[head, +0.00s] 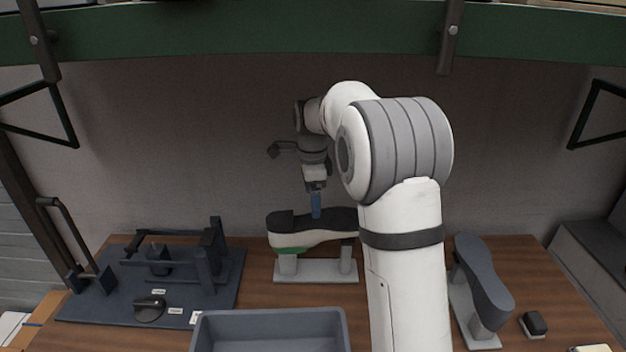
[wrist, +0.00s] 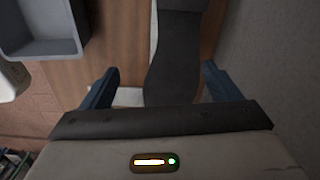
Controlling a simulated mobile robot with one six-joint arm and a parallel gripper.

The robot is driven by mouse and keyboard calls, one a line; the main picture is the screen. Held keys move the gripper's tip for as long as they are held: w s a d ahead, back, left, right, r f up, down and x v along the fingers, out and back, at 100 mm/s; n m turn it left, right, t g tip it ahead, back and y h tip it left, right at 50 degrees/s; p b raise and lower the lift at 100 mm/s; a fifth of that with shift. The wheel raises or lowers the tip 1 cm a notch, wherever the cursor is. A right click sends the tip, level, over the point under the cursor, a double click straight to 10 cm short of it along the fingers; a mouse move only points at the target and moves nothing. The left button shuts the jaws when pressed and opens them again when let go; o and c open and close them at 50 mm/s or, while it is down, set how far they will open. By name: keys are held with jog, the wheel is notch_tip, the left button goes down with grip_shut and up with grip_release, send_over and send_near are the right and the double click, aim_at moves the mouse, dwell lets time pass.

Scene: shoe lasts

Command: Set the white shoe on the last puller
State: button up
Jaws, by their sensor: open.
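The white shoe (head: 318,236) is upside down on a grey two-post stand (head: 315,271), dark sole up, with a green patch at its left end. In the wrist view its dark sole (wrist: 178,60) lies between my two blue fingers. My gripper (head: 316,206) points down over the shoe, and it also shows in the wrist view (wrist: 160,88), fingers wide apart and holding nothing. Whether the fingertips reach below the sole's edge I cannot tell. A dark fixture with bars and posts, seemingly the last puller (head: 205,268), stands empty on a dark board at the left.
A grey bin (head: 270,318) stands at front centre, also in the wrist view (wrist: 40,52). A dark grey shoe form (head: 484,283) on its stand is at the right, with a small black block (head: 534,323) beside it. A wall closes the back. My arm hides part of the bench.

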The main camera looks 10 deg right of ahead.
aim_at(311, 221)
jog(key=shift+w+f+m, duration=0.15)
jog(key=shift+w+m, duration=0.25)
jog(key=shift+w, duration=0.25)
jog(key=shift+w+f+m, duration=0.15)
jog(key=shift+w+m, duration=0.25)
jog(key=shift+w, duration=0.2)
notch_tip(311, 221, down, 12)
jog(key=b, duration=0.7)
jog(key=shift+c, duration=0.3)
jog(key=c, duration=1.3)
jog(key=shift+o, duration=0.2)
jog(key=shift+s, duration=0.1)
